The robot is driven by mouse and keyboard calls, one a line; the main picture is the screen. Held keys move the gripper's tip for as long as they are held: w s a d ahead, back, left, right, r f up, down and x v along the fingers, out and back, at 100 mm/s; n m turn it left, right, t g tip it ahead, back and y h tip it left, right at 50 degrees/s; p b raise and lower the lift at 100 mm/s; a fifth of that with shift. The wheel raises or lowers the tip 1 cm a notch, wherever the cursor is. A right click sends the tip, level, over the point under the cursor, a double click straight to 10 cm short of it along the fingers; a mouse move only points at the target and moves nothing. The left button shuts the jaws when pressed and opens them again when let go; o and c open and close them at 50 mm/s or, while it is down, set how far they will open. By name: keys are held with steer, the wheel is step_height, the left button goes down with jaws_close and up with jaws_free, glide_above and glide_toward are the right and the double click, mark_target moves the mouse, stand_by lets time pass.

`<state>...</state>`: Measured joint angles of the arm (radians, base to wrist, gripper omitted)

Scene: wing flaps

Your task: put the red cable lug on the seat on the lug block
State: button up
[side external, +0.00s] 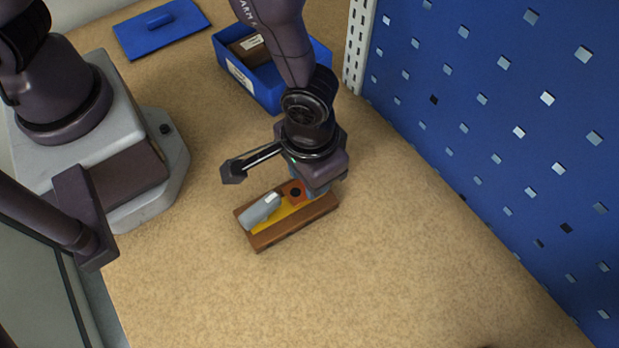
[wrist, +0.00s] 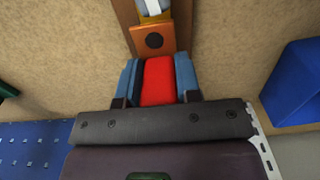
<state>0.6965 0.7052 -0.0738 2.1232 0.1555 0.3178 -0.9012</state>
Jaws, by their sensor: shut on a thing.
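The red cable lug (wrist: 158,85) is between the two blue fingers of my gripper (wrist: 156,66), which is shut on it. An orange plate (wrist: 153,41) with a dark round spot lies directly ahead of the red part in the wrist view; I cannot tell whether it belongs to the lug or the block. The brown lug block (side external: 290,233) stands on the table, with a yellow strip and a grey piece (side external: 262,210) on top. My gripper is over its right end in the side view and hides the red part there. Whether the lug touches the seat is unclear.
A blue bin (side external: 268,91) with a brown item inside stands behind the arm. A blue lid-like plate (side external: 160,28) lies at the back left. A blue perforated panel (side external: 510,120) rises along the right. The tabletop in front of the block is clear.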

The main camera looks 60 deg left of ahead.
steer(key=shift+f, duration=1.1)
steer(key=shift+f, duration=0.1)
steer(key=o, duration=0.9)
